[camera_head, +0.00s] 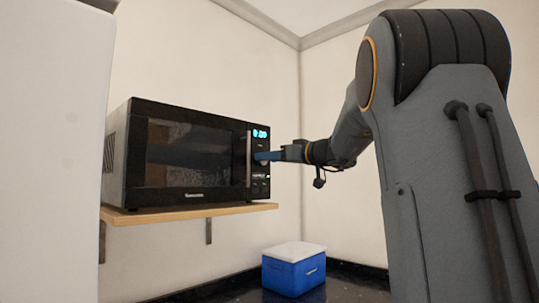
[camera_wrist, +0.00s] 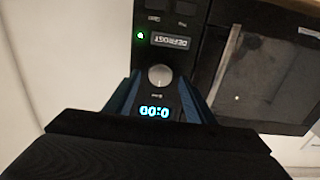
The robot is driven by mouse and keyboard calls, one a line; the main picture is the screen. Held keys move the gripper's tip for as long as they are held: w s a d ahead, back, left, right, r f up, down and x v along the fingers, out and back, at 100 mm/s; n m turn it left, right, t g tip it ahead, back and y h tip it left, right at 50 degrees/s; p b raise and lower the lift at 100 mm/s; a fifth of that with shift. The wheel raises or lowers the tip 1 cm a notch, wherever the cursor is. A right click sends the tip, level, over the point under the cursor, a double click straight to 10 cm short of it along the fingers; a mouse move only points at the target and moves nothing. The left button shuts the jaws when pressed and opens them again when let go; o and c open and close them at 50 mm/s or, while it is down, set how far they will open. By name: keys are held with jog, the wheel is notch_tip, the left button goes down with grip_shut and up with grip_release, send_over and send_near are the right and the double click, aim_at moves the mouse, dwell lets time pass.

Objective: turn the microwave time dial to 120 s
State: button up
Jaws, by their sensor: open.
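The black microwave (camera_head: 190,155) stands on a wooden shelf, its door shut and its control panel on the right. The round silver time dial (camera_wrist: 160,75) shows in the upside-down wrist view; in the head view my gripper hides it. The lit display (camera_wrist: 154,112) seems to read 0:00; it also glows in the head view (camera_head: 260,133). My gripper (camera_wrist: 160,80) is open at the panel, one blue finger on each side of the dial, with slim gaps visible. It also shows in the head view (camera_head: 258,156). I cannot tell whether the fingertips touch the panel.
A vertical door handle (camera_head: 249,158) stands just left of my gripper. A DEFROST button (camera_wrist: 170,41) and a green light (camera_wrist: 140,35) are near the dial. A blue cooler (camera_head: 293,270) sits below on the dark surface. A white panel fills the left side.

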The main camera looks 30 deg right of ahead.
jog(key=shift+w+a, duration=0.2)
jog(key=shift+w, duration=0.3)
jog(key=shift+c, duration=0.2)
jog(key=c, duration=1)
jog(key=shift+o, duration=0.2)
jog(key=shift+f+m+b, duration=0.1)
jog(key=shift+m+b, duration=0.2)
jog(key=shift+b, duration=0.15)
